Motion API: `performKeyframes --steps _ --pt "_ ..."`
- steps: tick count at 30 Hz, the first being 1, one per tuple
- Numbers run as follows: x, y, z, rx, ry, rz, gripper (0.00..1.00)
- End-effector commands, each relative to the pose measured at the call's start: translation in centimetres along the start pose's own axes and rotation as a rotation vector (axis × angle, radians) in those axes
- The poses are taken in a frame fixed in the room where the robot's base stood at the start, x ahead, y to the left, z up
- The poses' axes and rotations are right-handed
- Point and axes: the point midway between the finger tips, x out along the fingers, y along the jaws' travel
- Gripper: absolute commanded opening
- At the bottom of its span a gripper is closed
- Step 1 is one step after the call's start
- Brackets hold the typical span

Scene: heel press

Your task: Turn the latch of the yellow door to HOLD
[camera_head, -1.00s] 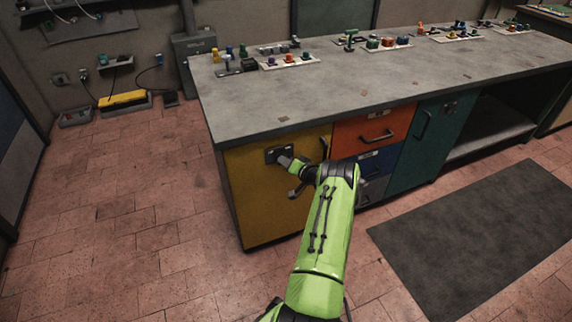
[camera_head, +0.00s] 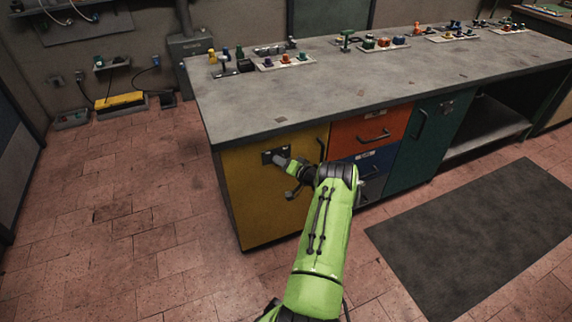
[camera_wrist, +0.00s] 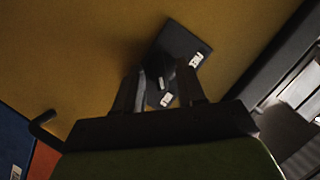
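The yellow door (camera_head: 262,205) is closed at the left end of the workbench. Its dark latch plate (camera_head: 267,156) is near the door's top, and it also shows in the wrist view (camera_wrist: 180,42) with small white labels. My gripper (camera_wrist: 160,88) is right in front of the plate. Its two dark fingers stand apart, with part of the plate visible between them. The latch's turning part is mostly hidden behind the fingers, so its position and any contact with it cannot be told. In the head view my gripper (camera_head: 280,159) covers the plate's right side.
A dark door handle (camera_head: 322,149) stands out right of the latch; it shows at lower left in the wrist view (camera_wrist: 42,128). Orange (camera_head: 368,130) and blue drawers and a green door (camera_head: 425,150) are to the right.

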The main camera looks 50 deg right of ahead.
Motion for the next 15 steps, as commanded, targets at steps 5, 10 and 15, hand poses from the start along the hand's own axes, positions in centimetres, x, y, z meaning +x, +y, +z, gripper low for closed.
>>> performKeyframes --steps 5,10,15 --pt "-2.9 -0.1 -0.3 0.006 0.003 0.005 0.39" --pt "-7.8 -0.1 -0.4 0.007 0.003 0.006 0.39" --pt "-12.4 -0.1 -0.3 0.005 0.003 0.005 0.39"
